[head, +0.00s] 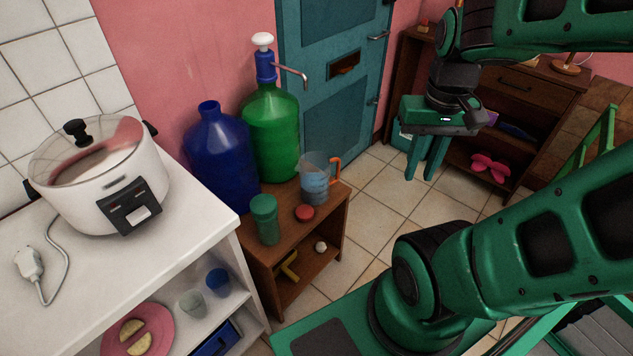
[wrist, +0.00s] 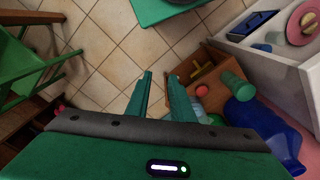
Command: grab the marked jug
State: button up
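The marked jug (head: 315,184) is clear and bluish, with measuring marks and an orange handle on its right side. The jug seems to show there just right of the right finger, partly hidden and too small to make out well.
A red lid (head: 304,212) and a green shaker (head: 265,218) stand beside the jug. Large blue (head: 221,160) and green (head: 270,130) bottles stand behind it. A white counter (head: 190,232) with a cooker is at left. Tiled floor lies free between stand and dark shelf (head: 505,90).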

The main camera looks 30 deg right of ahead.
jog(key=w+d+f+n+t, duration=0.1)
jog(key=w+d+f, duration=0.1)
jog(key=w+f, duration=0.35)
jog(key=w+d+f+n, duration=0.2)
jog(key=w, duration=0.7)
jog(key=n+t, duration=0.2)
jog(key=t, duration=0.1)
send_near(339, 171)
jog(key=shift+x, duration=4.8)
grip_shut()
